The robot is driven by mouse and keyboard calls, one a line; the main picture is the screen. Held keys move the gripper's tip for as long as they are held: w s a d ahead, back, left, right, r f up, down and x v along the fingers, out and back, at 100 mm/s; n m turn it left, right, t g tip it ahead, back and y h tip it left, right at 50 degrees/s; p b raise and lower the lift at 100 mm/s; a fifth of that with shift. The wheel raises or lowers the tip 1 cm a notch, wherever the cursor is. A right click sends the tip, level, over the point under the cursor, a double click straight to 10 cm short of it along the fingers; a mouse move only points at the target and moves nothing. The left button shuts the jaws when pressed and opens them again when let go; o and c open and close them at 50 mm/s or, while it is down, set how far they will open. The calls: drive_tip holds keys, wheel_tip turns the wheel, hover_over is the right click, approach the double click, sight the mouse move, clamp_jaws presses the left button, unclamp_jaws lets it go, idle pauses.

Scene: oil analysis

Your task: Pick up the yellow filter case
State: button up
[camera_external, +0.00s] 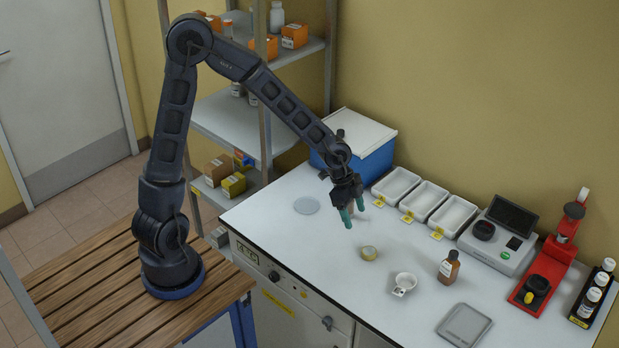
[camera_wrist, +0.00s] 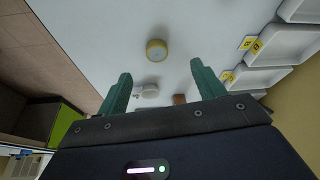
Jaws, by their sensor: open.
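The yellow filter case (camera_external: 369,253) is a small round case with a yellow side and a pale top, lying on the white worktop. In the wrist view the case (camera_wrist: 157,50) lies beyond the fingertips, roughly midway between them. My gripper (camera_external: 353,215) has green fingers and is above the worktop, up and to the left of the case in the external view. The fingers are apart and empty. In the wrist view my gripper (camera_wrist: 161,70) shows both fingers clear of the case.
A small white dish (camera_external: 405,282) and a brown bottle (camera_external: 448,267) stand right of the case. White trays (camera_external: 397,184) with yellow tags line the back, beside a blue box (camera_external: 365,158). An instrument (camera_external: 497,235), a red stand (camera_external: 548,265) and a grey plate (camera_external: 464,325) are further right.

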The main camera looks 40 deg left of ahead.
sight(369, 251)
drive_tip(key=shift+m+h, duration=0.3)
drive_tip(key=shift+m, duration=0.1)
drive_tip(key=shift+s+d+r+x, duration=0.1)
drive_tip(key=shift+d+x, duration=0.15)
drive_tip(key=shift+x, duration=1.9)
drive_tip(key=shift+s+d+r+x, duration=0.15)
drive_tip(key=shift+d+x, duration=0.15)
drive_tip(key=shift+x, duration=1.85)
drive_tip(key=shift+s+d+r+x, duration=0.1)
drive_tip(key=shift+d+x, duration=0.15)
drive_tip(key=shift+x, duration=1.9)
drive_tip(key=c, duration=1.1)
